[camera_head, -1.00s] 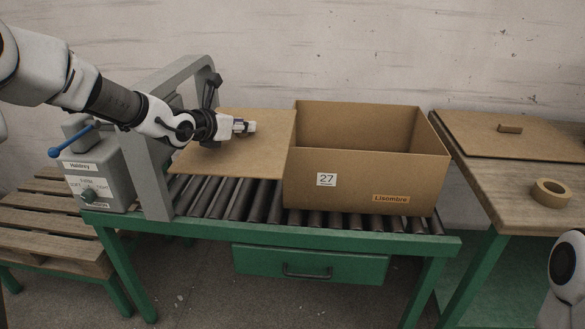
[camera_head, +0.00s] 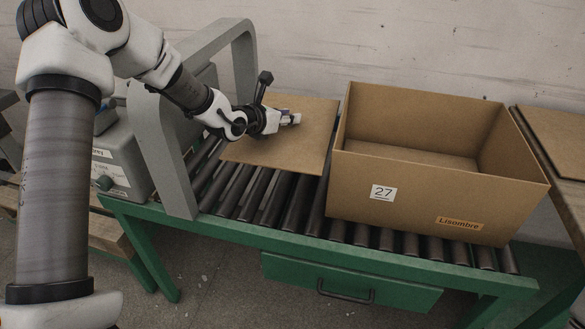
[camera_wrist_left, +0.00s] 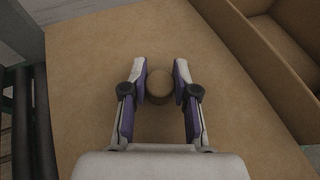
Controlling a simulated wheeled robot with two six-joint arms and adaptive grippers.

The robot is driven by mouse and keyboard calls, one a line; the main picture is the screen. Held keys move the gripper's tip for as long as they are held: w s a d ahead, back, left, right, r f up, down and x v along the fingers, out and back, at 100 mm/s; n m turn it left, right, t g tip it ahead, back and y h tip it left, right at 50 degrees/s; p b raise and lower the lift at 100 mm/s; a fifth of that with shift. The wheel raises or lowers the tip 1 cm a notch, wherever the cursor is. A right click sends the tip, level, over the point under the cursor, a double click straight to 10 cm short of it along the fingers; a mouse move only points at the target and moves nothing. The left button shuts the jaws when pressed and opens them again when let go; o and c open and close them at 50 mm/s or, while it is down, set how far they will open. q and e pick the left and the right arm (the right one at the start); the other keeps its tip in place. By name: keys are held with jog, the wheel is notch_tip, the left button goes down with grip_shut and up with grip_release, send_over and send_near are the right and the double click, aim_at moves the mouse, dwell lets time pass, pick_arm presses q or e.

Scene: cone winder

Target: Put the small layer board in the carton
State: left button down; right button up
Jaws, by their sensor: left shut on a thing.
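The small layer board (camera_head: 302,142) is a thin brown sheet over the roller conveyor, directly left of the carton. In the left wrist view the board (camera_wrist_left: 110,55) fills most of the picture, with a round knob (camera_wrist_left: 159,87) on it. My left gripper (camera_head: 291,119) is shut on this knob, a finger on each side in the wrist view (camera_wrist_left: 160,82). I cannot tell whether the board touches the rollers. The open-topped brown carton (camera_head: 400,195), marked 27 and Lisombre, stands on the rollers, and the floor I see inside is bare. My right gripper is out of view.
A grey arch (camera_head: 165,150) spans the conveyor left of the board, with a grey machine box (camera_head: 120,165) beside it. A table at the right (camera_head: 565,195) bears another brown board (camera_head: 562,140). A green drawer (camera_head: 330,278) hangs under the conveyor's green frame.

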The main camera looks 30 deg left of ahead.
aim_at(288, 178)
pick_arm(q)
notch_tip(288, 178, down, 18)
jog(key=shift+r, duration=0.1)
jog(key=shift+b, duration=0.3)
jog(key=shift+s+d, duration=0.1)
jog(key=c, duration=0.9)
grip_release()
